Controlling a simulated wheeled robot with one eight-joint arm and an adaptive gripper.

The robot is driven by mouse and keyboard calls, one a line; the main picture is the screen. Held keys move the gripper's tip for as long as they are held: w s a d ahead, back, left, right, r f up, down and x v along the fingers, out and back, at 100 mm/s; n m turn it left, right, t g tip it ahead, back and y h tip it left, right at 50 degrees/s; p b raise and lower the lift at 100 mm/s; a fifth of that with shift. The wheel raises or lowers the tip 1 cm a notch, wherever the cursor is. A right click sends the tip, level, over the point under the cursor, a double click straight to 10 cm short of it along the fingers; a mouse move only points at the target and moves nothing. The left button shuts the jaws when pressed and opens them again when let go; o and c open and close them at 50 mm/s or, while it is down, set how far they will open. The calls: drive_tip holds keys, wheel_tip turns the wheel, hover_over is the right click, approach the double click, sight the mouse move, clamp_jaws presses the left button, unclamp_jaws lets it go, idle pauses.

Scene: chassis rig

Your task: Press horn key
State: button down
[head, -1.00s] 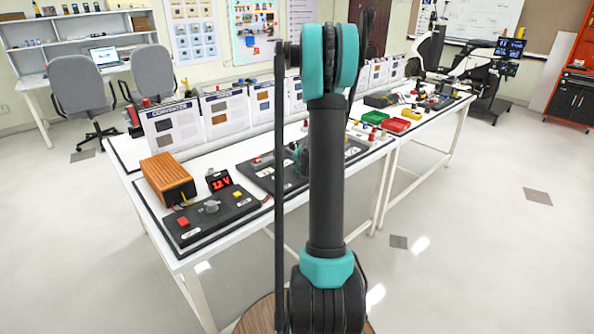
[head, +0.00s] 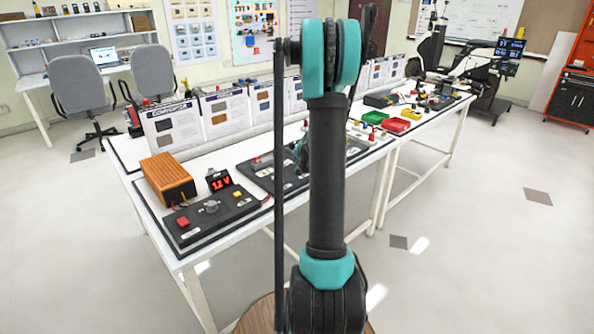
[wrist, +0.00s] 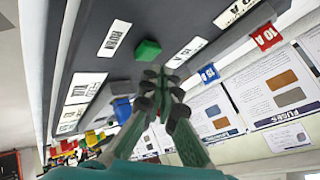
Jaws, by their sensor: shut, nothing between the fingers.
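A dark control panel fills the upper part of the wrist view, with white labels on it. A green key (wrist: 148,50) stands on the panel, and a blue key (wrist: 122,110) is farther left. The white label (wrist: 115,38) near the green key appears to read HORN, but it is tilted and small. My gripper (wrist: 160,78) is shut and empty, its fingertips just below the green key in the picture; I cannot tell whether they touch it. In the head view my gripper is mostly hidden behind my arm, over the dark panel (head: 262,172) on the bench.
Upright cards (head: 225,112) line the back.

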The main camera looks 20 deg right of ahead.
drive_tip(key=shift+r, duration=2.5)
drive_tip(key=shift+s+a, duration=0.2)
drive_tip(key=s+a+n+g+y, duration=0.15)
drive_tip(key=s+a+n, duration=0.35)
drive_tip(key=s+a, duration=1.05)
drive_tip(key=s+a+f+n+g, duration=0.1)
drive_tip(key=s+a+f+n, duration=0.1)
drive_tip(key=s, duration=0.8)
drive_tip(key=s+a+f+n+g, duration=0.2)
drive_tip(key=s+a+f, duration=0.1)
drive_tip(key=s, duration=0.8)
drive_tip(key=shift+s+n+h, duration=0.2)
drive_tip(key=shift+n+h, duration=0.2)
drive_tip(key=shift+h, duration=0.05)
drive_tip(key=shift+g, duration=0.25)
